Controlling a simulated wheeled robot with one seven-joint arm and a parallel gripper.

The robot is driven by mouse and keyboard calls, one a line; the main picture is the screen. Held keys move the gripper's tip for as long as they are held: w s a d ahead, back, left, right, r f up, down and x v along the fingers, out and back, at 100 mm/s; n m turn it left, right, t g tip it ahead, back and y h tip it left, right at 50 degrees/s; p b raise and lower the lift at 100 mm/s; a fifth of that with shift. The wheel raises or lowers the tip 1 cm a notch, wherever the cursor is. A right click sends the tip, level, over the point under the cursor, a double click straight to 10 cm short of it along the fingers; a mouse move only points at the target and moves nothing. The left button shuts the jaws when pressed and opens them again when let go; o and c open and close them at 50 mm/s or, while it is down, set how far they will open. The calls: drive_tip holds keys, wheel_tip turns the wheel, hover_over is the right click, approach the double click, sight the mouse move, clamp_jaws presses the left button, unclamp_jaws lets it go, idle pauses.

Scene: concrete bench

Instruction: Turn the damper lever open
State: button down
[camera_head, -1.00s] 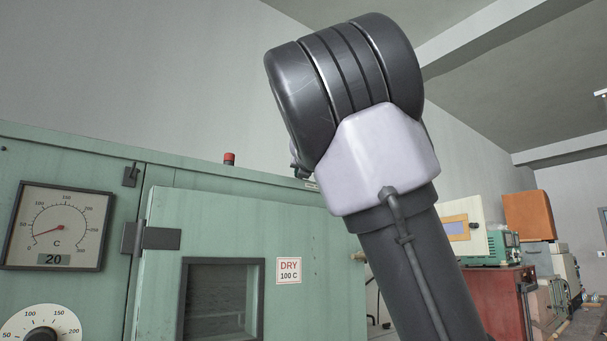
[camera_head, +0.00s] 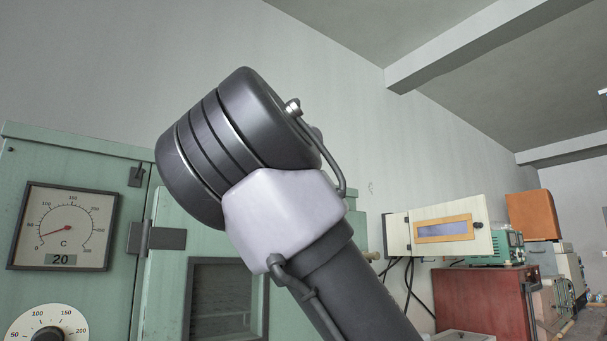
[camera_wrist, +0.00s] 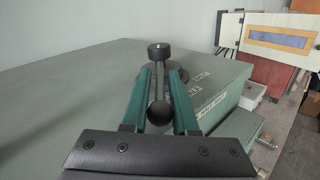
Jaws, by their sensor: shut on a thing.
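In the wrist view the damper lever (camera_wrist: 158,113) is a dark bar with a round ball knob, joined to a dark upright hub on top of the green oven (camera_wrist: 60,75). The knob points toward my wrist. My gripper (camera_wrist: 160,68) has its two green fingers on either side of the lever and is shut on it. The fingertips lie close to the hub and partly hide its base. The lever is out of sight in the head view.
A cream box (camera_head: 437,230) with cables and a red cabinet (camera_head: 470,297) stand to the right. The oven top around the lever looks clear.

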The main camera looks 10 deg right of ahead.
drive_tip(key=c, duration=0.7)
unclamp_jaws()
drive_tip(key=v, duration=1)
drive_tip(key=shift+s+a, duration=0.1)
drive_tip(key=shift+s, duration=0.3)
